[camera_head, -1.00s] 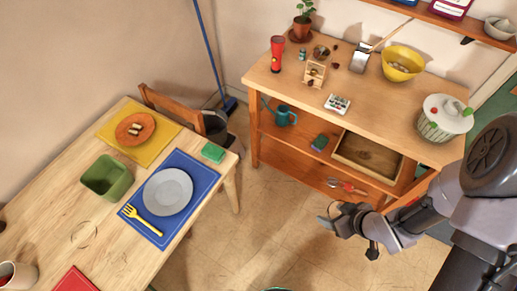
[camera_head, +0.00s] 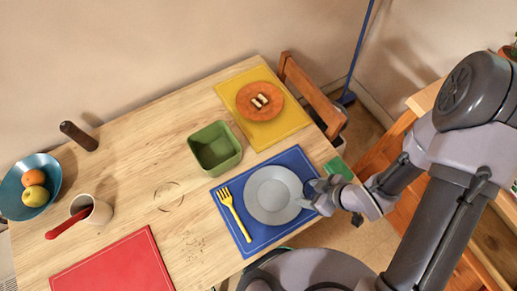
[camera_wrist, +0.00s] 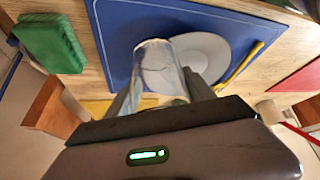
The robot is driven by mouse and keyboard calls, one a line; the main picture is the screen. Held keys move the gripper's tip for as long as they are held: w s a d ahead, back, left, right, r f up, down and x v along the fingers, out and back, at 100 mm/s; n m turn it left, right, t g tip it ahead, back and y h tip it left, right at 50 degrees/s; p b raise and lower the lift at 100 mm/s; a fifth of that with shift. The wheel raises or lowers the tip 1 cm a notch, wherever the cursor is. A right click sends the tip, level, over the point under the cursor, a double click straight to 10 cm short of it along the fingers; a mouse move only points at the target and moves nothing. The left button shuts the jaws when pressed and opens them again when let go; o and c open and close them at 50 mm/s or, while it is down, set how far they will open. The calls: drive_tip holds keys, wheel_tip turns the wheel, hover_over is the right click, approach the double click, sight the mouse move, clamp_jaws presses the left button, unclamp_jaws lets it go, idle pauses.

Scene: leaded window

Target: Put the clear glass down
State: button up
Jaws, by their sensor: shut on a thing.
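The clear glass (camera_wrist: 157,66) is between the two fingers of my gripper (camera_wrist: 160,92) in the wrist view, and my gripper is shut on it. In the head view my gripper (camera_head: 318,196) is over the right edge of the blue placemat (camera_head: 234,203), just right of the grey plate (camera_head: 273,195). The glass is hard to make out there. In the wrist view the glass overlaps the blue placemat (camera_wrist: 112,35) and the plate (camera_wrist: 205,55). I cannot tell whether its base touches anything.
A yellow fork (camera_head: 233,214) lies left of the plate. A green sponge (camera_head: 338,168) is near the table's right edge. A green square bowl (camera_head: 215,149), a yellow placemat (camera_head: 290,123), a red placemat (camera_head: 115,266) and a mug (camera_head: 98,212) stand around. Bare wood (camera_head: 150,150) is free at middle left.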

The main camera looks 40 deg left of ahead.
drive_tip(key=w+a, duration=0.3)
drive_tip(key=a, duration=0.1)
drive_tip(key=w+a+f, duration=0.1)
drive_tip(key=w+a, duration=0.2)
drive_tip(key=a, duration=0.1)
drive_tip(key=w+a, duration=0.3)
drive_tip(key=a, duration=0.1)
drive_tip(key=shift+a+f+p, duration=0.1)
drive_tip(key=shift+f+p, duration=0.1)
drive_tip(key=shift+p, duration=0.15)
drive_tip(key=shift+w+a+f, duration=0.15)
drive_tip(key=shift+f, duration=0.2)
drive_tip(key=shift+f+b, duration=0.9)
drive_tip(key=shift+f, duration=0.5)
drive_tip(key=shift+f, duration=0.2)
drive_tip(key=o, duration=1.6)
drive_tip(key=shift+r, duration=0.1)
